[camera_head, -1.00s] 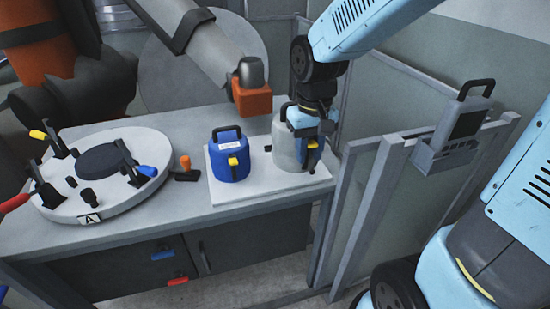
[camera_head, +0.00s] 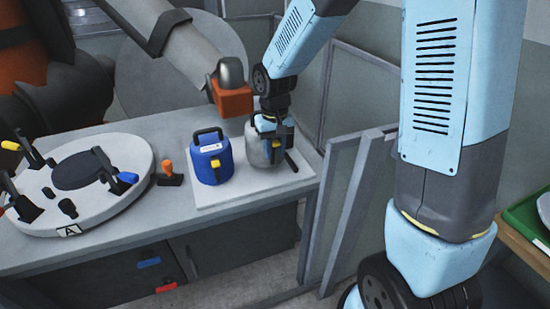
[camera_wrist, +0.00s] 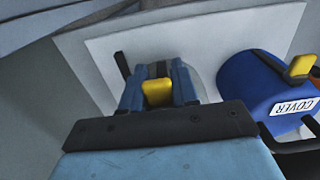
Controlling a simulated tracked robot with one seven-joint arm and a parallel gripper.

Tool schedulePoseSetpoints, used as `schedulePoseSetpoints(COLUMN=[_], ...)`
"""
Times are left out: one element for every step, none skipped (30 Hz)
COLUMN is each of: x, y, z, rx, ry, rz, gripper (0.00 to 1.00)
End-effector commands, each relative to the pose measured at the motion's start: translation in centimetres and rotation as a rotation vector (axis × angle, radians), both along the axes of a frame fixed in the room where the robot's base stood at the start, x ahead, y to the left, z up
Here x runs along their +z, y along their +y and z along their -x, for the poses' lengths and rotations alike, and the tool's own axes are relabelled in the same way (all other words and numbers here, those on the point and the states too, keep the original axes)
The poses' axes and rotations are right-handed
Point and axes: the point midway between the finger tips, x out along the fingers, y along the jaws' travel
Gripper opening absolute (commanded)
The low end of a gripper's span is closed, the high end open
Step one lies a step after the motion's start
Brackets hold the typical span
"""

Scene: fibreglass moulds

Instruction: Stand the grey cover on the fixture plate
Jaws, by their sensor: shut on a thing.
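The grey cover (camera_head: 256,152) is at the right end of a white board (camera_head: 225,200) on the bench, partly hidden by my gripper. My gripper (camera_head: 279,146) is shut on it from above. In the wrist view, the fingers (camera_wrist: 158,92) close around a yellow part, with a dark bar just left of them; pale grey cover surface (camera_wrist: 208,88) shows to the right. I cannot tell whether the cover's base touches the board. A round pale plate (camera_head: 125,150) with toggle clamps, a dark centre disc and an "A" tag, apparently the fixture plate, sits at the left.
A blue cover (camera_head: 209,163) with a black handle and yellow latch stands close left of the grey one. An orange-knobbed stop (camera_head: 170,172) lies between it and the plate. Another robot's orange tool (camera_head: 232,101) hangs above. Fence panels (camera_head: 350,195) stand right of the bench.

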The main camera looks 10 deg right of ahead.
Motion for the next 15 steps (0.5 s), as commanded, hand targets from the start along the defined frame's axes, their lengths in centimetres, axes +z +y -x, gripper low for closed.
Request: schedulePoseSetpoints(x=[-0.2,-0.2,-0.3,-0.4,-0.5,-0.7,-0.9,-1.2,-1.8,-2.2,-2.6,-3.2,-3.5,-3.8,-3.9], y=[0.1,0.1,0.1,0.1,0.1,0.2,0.2,0.2,0.2,0.2,0.2,0.2,0.2,0.2,0.2], z=[-0.2,-0.2,-0.3,-0.3,-0.4,-0.5,-0.7,-0.8,-0.7,-0.7,-0.7,-0.7,-0.7,-0.7,-0.7], rx=[0.000,0.000,0.000,0.000,0.000,0.000,0.000,0.000,0.000,0.000,0.001,0.001,0.001,0.001,0.000], ry=[0.000,0.000,0.000,0.000,0.000,0.000,0.001,0.002,0.003,0.003,0.004,0.003,0.003,0.003,0.002], rz=[0.000,0.000,0.000,0.000,0.000,0.000,0.000,0.001,0.001,0.002,0.002,0.002,0.002,0.002,0.001], gripper=[0.00,0.00,0.00,0.00,0.00,0.00,0.00,0.00,0.00,0.00,0.00,0.00,0.00,0.00,0.00])
